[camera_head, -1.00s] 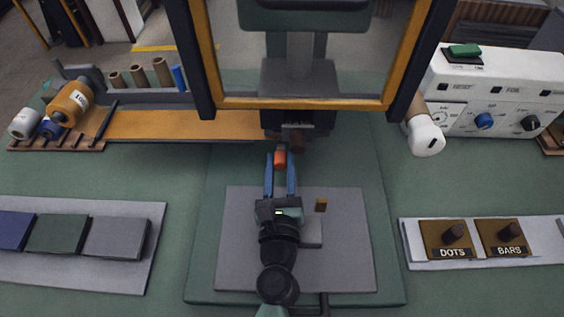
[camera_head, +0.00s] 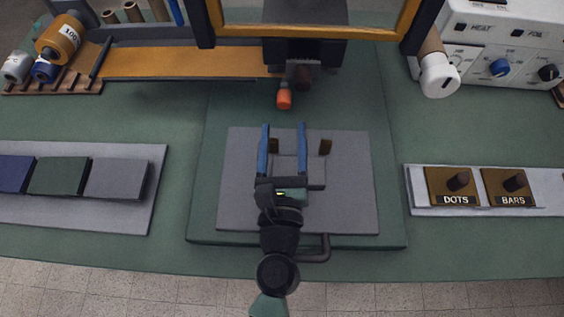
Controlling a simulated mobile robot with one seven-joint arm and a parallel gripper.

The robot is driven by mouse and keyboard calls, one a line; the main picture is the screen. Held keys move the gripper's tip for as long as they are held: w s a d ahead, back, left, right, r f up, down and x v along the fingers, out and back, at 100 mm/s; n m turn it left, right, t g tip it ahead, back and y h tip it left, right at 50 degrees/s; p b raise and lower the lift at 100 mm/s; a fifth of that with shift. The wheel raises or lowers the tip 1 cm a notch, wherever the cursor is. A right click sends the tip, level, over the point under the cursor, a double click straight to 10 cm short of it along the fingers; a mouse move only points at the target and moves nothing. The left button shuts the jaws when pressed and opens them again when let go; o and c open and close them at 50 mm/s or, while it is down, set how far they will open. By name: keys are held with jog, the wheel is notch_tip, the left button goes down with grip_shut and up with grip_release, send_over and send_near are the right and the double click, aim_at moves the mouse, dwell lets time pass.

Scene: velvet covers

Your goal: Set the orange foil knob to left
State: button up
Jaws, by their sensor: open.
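The orange knob (camera_head: 284,99) hangs on a short metal stem at the underside of the dark press head (camera_head: 302,55), just left of a dark brown cylinder (camera_head: 303,77). My gripper (camera_head: 283,126) is open, with its two blue fingers apart and pointing away from me. It is empty and lies in line with the knob, with a gap between the fingertips and the knob. I cannot tell the knob's turn setting, as no pointer mark shows.
An orange-yellow frame (camera_head: 320,29) stands behind the knob. A white control box (camera_head: 505,38) is at right, DOTS (camera_head: 440,187) and BARS (camera_head: 497,187) blocks at front right, coloured pads (camera_head: 118,178) at left.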

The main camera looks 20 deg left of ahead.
jog(key=b+v, duration=0.1)
jog(key=v, duration=0.3)
jog(key=shift+s+f, duration=0.15)
jog(key=shift+s+d+r+b, duration=0.1)
jog(key=shift+s+d+b, duration=0.05)
jog(key=shift+s+b, duration=0.15)
jog(key=shift+s+d+r+b, duration=0.1)
jog(key=shift+s+d+b, duration=0.05)
jog(key=shift+s, duration=0.25)
